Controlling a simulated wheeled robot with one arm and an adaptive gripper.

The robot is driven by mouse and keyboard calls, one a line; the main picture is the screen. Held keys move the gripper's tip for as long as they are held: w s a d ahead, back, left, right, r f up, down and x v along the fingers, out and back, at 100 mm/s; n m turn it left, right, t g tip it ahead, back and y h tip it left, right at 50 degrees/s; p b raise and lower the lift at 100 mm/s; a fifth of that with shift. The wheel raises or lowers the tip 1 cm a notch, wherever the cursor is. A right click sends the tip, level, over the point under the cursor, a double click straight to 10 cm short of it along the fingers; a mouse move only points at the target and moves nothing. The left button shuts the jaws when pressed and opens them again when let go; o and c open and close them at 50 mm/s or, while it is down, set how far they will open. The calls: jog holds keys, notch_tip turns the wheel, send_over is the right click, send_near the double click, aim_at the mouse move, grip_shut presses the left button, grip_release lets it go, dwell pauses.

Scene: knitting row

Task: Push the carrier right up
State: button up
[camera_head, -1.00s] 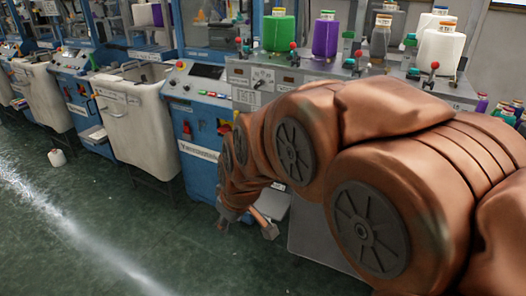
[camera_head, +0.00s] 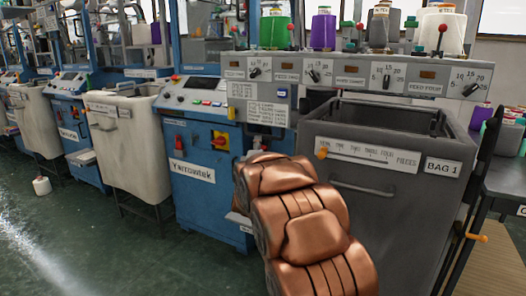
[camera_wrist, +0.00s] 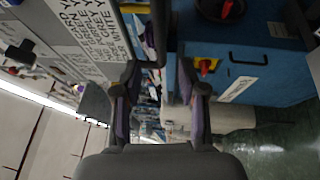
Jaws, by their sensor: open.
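I cannot make out a carrier for certain in either view. My gripper (camera_wrist: 159,105) shows in the wrist view with its two fingers spread apart and nothing seen between them. In the head view the gripper is hidden; only my copper-coloured arm shows, in front of the blue machine and the grey bag bin. The control panel (camera_head: 360,76) above the bin has several dark knobs on numbered scales and red-tipped levers. The bin front has a piece scale with an orange pointer (camera_head: 323,153) at its left end.
The grey bin (camera_head: 350,190) marked BAG 1 stands right of the blue cabinet (camera_head: 205,185), with its red and yellow switch. Yarn cones, green (camera_head: 276,34), purple (camera_head: 323,31) and others, stand atop the panel. A white bin (camera_head: 130,145) is at left. Green floor (camera_head: 110,250) is open front left.

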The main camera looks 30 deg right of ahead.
aim_at(263, 136)
jog(key=shift+h, duration=0.4)
jog(key=shift+d+f+b+x, duration=0.15)
jog(key=shift+b+x, duration=0.3)
jog(key=shift+x, duration=1.65)
jog(key=shift+d+f+b+x, duration=0.15)
jog(key=shift+b+x, duration=0.25)
jog(key=shift+x, duration=1.7)
jog(key=shift+s, duration=0.2)
jog(key=shift+r, duration=0.1)
jog(key=shift+c, duration=0.3)
grip_shut()
